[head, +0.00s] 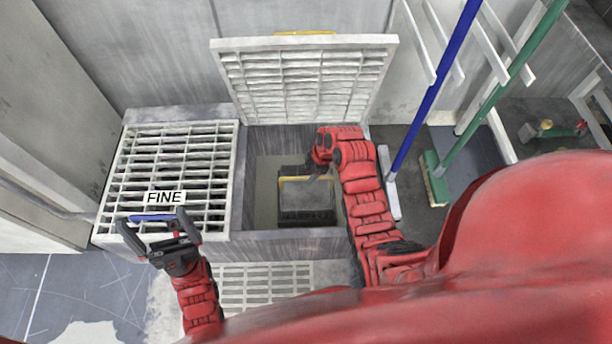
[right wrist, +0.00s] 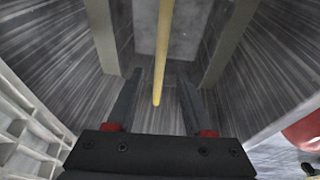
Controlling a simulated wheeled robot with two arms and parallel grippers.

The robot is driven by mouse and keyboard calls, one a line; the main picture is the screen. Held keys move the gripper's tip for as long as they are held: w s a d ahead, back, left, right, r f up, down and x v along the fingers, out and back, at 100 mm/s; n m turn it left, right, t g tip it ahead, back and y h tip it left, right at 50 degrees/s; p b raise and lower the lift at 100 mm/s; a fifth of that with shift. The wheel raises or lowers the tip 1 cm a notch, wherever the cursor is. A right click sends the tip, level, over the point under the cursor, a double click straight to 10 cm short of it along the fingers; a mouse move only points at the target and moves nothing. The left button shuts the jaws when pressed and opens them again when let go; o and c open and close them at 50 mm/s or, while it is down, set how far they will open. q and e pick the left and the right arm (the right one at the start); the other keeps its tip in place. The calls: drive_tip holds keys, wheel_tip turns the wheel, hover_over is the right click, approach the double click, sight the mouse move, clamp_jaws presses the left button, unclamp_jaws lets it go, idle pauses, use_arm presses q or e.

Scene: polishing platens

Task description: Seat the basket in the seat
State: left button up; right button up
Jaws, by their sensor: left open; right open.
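The basket (head: 307,197) is a grey box with a yellow bar along its top edge. It sits down inside the open pit (head: 290,243), which looks like the seat; whether it is fully down I cannot tell. My right gripper (head: 313,178) reaches into the pit above the basket, partly hidden by its own arm. In the right wrist view the jaws (right wrist: 157,100) are open, with the yellow bar (right wrist: 163,50) between the fingers, not gripped. My left gripper (head: 160,222) is open and empty, by the front of the left grate, near a blue handle (head: 152,217).
A raised white grate lid (head: 305,85) leans behind the pit. A closed grate (head: 180,165) labelled FINE covers the left bay. A blue pole (head: 425,105) and a green broom (head: 490,105) stand right of the pit. A floor grate (head: 265,285) lies in front.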

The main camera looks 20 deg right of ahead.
drive_tip(key=p+v, duration=0.2)
drive_tip(key=v, duration=0.8)
drive_tip(key=shift+r, duration=0.3)
drive_tip(key=shift+s+f, duration=0.1)
